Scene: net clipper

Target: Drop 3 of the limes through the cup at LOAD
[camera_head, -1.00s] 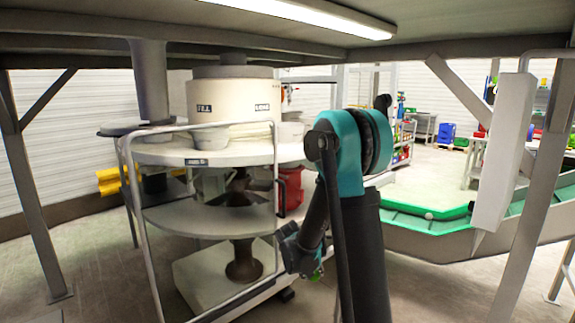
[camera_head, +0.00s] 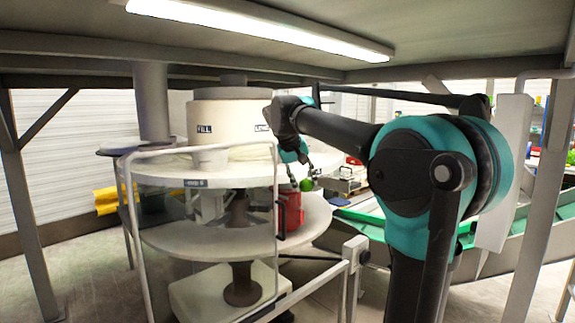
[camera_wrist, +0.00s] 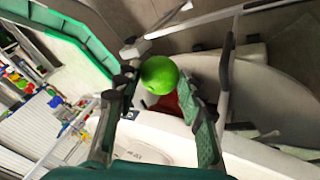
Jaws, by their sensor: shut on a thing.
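My gripper (camera_head: 302,178) is shut on a bright green lime (camera_head: 307,185), just right of the white round machine (camera_head: 215,125). In the wrist view the lime (camera_wrist: 159,73) sits between the two fingertips (camera_wrist: 160,80). The machine's drum carries a FILL label (camera_head: 204,128) and a partly covered LOAD label (camera_head: 262,128). A pale cup (camera_head: 210,158) stands below FILL. The cup at LOAD cannot be made out behind my arm. No other limes can be made out.
A guard rail (camera_head: 131,230) stands in front of the machine's round decks (camera_head: 165,240). A red container (camera_head: 291,211) stands on the lower deck. A green trough (camera_head: 480,236) runs at the right. A low ceiling beam and lamp (camera_head: 260,27) are overhead.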

